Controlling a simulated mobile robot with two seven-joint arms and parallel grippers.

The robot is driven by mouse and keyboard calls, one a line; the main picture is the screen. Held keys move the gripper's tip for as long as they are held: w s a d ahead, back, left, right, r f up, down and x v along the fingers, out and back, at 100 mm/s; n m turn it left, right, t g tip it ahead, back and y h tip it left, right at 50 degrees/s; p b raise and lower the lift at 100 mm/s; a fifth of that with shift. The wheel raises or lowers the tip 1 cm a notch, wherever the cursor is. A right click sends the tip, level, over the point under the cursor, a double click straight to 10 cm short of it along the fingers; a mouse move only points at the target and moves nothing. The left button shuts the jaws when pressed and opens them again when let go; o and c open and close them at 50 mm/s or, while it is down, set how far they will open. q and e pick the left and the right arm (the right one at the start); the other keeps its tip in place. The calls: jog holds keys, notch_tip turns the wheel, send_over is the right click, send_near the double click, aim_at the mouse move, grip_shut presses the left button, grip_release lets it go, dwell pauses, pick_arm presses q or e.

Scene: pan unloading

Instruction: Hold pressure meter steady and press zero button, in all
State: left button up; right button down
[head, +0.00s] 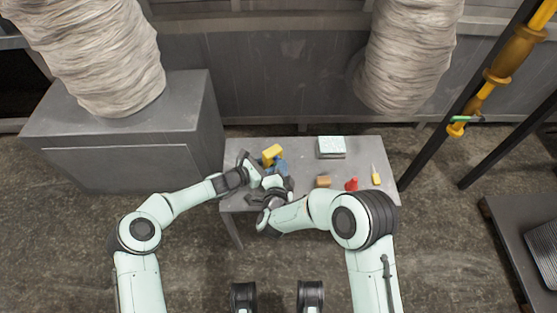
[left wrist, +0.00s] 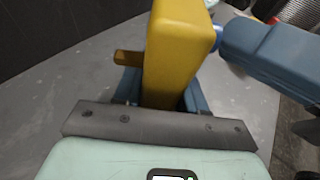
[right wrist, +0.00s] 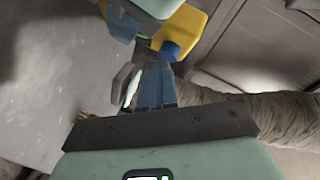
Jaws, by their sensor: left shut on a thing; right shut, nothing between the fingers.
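The yellow pressure meter (head: 271,154) is held up over the left part of the grey table. My left gripper (left wrist: 160,92) is shut on the meter's yellow body (left wrist: 178,50), one blue finger on each side. A small yellow stub sticks out to its left. My right gripper (head: 279,166) is shut and empty, its blue fingers close beside the meter. In the right wrist view, a round blue part (right wrist: 170,50) shows at the meter's yellow edge (right wrist: 184,26), just beyond the fingertips. I cannot tell whether they touch it. The meter's face is hidden.
On the grey table (head: 300,154) stand a pale green-white box (head: 331,147), a brown block (head: 323,181), a red object (head: 351,185) and a yellow-handled tool (head: 376,178). A grey cabinet (head: 120,165) is at the left. The table's middle back is clear.

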jog(key=shift+s+d, duration=0.45)
jog(key=shift+s, duration=0.15)
jog(key=shift+s+d, duration=0.7)
jog(key=shift+s, duration=0.35)
jog(key=shift+s+d, duration=0.7)
jog(key=shift+s, duration=0.3)
pick_arm(q)
jog(key=o, duration=0.9)
